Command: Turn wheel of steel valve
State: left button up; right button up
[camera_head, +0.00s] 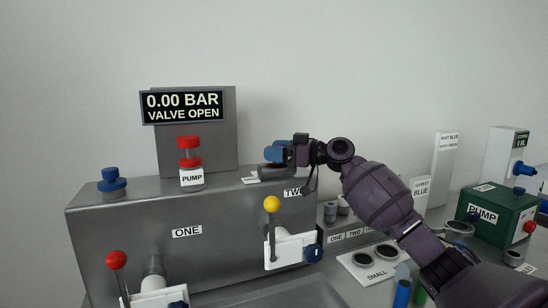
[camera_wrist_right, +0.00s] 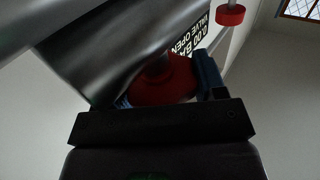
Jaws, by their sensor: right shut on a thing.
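My right gripper (camera_head: 277,152) is at the top right end of the grey steel block, above the TWO label. In the right wrist view its blue fingertips stand on either side of a red round wheel (camera_wrist_right: 160,88), and the gripper is shut on it. In the head view the wheel is hidden by the gripper; only a dark grey round part (camera_head: 272,167) shows just below. The display (camera_head: 182,106) reads 0.00 BAR, VALVE OPEN. My left gripper is not in view.
A blue knob (camera_head: 112,180) and a red PUMP knob (camera_head: 189,151) stand on the steel block (camera_head: 140,225). Red (camera_head: 116,260) and yellow (camera_head: 271,204) ball levers are on its front. A green pump box (camera_head: 497,212) stands at right. The wall behind is bare.

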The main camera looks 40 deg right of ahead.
jog(key=o, duration=0.9)
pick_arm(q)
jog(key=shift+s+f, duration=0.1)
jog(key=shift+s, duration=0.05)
pick_arm(e)
jog(key=shift+s+d, duration=0.35)
jog(key=shift+s, duration=0.1)
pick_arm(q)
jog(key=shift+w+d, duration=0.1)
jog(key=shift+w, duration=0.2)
pick_arm(e)
jog(key=v, duration=0.9)
jog(key=shift+s+d, duration=0.2)
jog(key=shift+s, duration=0.1)
